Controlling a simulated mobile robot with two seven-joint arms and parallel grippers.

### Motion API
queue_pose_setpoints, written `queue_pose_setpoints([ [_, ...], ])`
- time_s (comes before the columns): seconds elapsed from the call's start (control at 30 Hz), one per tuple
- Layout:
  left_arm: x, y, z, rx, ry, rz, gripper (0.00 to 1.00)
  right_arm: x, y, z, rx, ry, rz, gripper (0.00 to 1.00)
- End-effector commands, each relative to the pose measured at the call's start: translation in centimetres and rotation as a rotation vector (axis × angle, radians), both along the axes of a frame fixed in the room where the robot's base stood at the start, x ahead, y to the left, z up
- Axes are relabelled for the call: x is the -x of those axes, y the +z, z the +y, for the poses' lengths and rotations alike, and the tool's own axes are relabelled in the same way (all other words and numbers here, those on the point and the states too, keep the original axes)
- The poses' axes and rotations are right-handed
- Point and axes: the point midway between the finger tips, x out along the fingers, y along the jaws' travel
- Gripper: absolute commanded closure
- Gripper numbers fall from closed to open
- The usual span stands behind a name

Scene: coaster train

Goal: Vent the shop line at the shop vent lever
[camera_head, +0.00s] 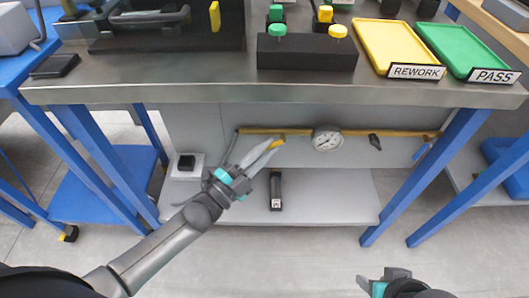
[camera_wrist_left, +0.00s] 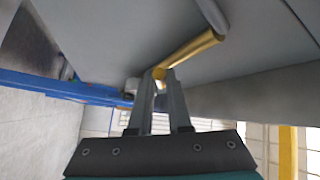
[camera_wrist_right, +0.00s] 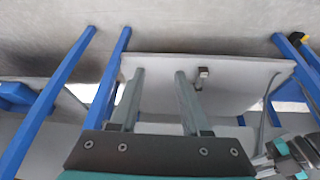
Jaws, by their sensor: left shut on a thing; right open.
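A brass pipe (camera_head: 290,131) runs along the panel under the bench, with a round white gauge (camera_head: 327,138) on it. My left gripper (camera_head: 262,150) is at the pipe's left part, its fingers shut on a small yellow-tipped lever (camera_head: 278,143). In the left wrist view the yellow lever tip (camera_wrist_left: 159,74) is between the fingertips, close to the brass pipe (camera_wrist_left: 190,48). The fingers hide most of the lever. My right gripper (camera_wrist_right: 160,75) is open and empty, low in front of the bench.
The steel bench top (camera_head: 200,92) overhangs the pipe. Blue legs (camera_head: 425,175) stand at both sides. The lower shelf (camera_head: 320,200) holds a black device (camera_head: 275,190) and a small black box (camera_head: 186,162). Yellow and green trays are on top.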

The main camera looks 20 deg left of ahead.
Motion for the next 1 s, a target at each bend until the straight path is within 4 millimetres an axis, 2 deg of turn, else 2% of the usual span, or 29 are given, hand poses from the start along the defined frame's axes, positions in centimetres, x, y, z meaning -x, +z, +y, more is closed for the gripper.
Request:
queue_pose_setpoints([
  [0.1, -0.1, -0.5, -0.1, 0.047, 0.002, -0.01, 1.0, 0.2, 1.2, 0.0, -0.005, 0.001, -0.028, 0.53],
  [0.33, -0.1, -0.9, -0.3, 0.135, 0.002, -0.036, 1.0, -2.7, -0.1, 3.0, -0.093, 0.05, -0.232, 0.53],
  [0.6, -0.2, -1.2, -0.6, 0.236, 0.002, -0.066, 1.0, -4.9, 0.0, 6.2, -0.201, 0.083, -0.462, 0.53],
  [1.0, -0.4, -1.7, -1.1, 0.395, 0.003, -0.11, 1.0, -5.7, 1.4, 9.4, -0.354, 0.093, -0.747, 0.53],
])
